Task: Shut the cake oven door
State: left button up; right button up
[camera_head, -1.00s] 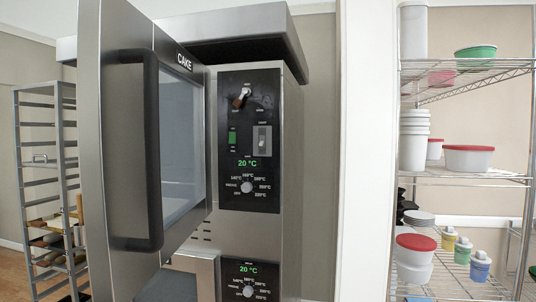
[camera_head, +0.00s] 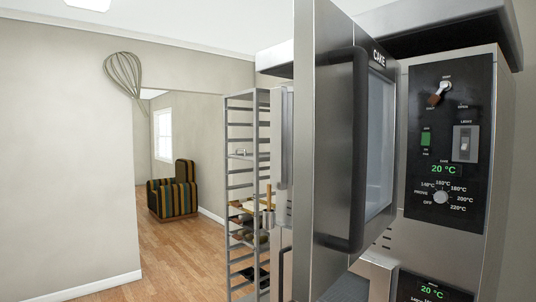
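The cake oven door (camera_head: 332,130) stands wide open, swung out towards me, in the right half of the head view. It is a steel door with a window, a CAKE label and a long black vertical handle (camera_head: 359,150). The oven's black control panel (camera_head: 446,150) is right of the door, with a knob, switches and a green 20 °C display. The oven's inside is mostly hidden behind the door. Neither of my grippers is in view.
A tall metal rack (camera_head: 240,180) with trays and some items stands left of the oven. A striped armchair (camera_head: 173,192) is beyond the doorway. The wooden floor (camera_head: 185,262) at the left is clear.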

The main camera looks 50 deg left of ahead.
aim_at(334, 59)
jog(key=u, duration=1)
jog(key=i, duration=0.4)
jog(key=z, duration=0.05)
